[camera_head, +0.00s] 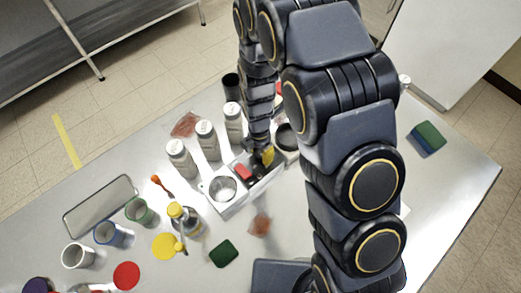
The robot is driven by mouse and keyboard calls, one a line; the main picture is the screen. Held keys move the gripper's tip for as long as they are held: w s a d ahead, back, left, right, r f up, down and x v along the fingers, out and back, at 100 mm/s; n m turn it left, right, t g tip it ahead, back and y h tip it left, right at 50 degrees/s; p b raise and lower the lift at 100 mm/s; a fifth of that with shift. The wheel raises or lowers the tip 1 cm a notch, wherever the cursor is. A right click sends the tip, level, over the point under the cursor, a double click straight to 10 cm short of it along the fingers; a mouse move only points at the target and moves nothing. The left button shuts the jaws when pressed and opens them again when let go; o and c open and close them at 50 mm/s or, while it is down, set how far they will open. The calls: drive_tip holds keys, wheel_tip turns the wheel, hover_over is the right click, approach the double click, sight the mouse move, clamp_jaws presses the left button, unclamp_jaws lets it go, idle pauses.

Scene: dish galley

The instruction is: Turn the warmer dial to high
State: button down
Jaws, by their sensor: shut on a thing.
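The warmer (233,206) is a pale box near the middle of the steel table, with a round metal pot (223,188) at its left end. A red part (243,172) sits on its top beside the pot. My gripper (263,163), with a yellow patch by its fingers, reaches down to the right part of the box top. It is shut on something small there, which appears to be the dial. The fingers hide most of the dial, so its setting cannot be read.
Several white bottles (207,139) stand close behind the warmer. A yellow-capped bottle (187,221) and an orange-headed utensil (160,186) are to the left. A green sponge (223,253) lies in front. My arm covers the right-centre; the far right table is mostly clear.

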drive_tip(key=m, duration=0.5)
drive_tip(key=shift+m, duration=0.3)
drive_tip(key=m, duration=0.5)
drive_tip(key=shift+s+y, duration=0.1)
drive_tip(key=shift+y, duration=0.2)
drive_tip(key=m, duration=0.5)
drive_tip(key=shift+m, duration=0.4)
drive_tip(key=m, duration=0.4)
drive_tip(key=shift+s, duration=0.15)
drive_tip(key=m, duration=0.9)
drive_tip(key=shift+m+t, duration=0.3)
drive_tip(key=m, duration=0.4)
drive_tip(key=shift+a, duration=0.1)
drive_tip(key=m, duration=0.5)
drive_tip(key=shift+m, duration=0.3)
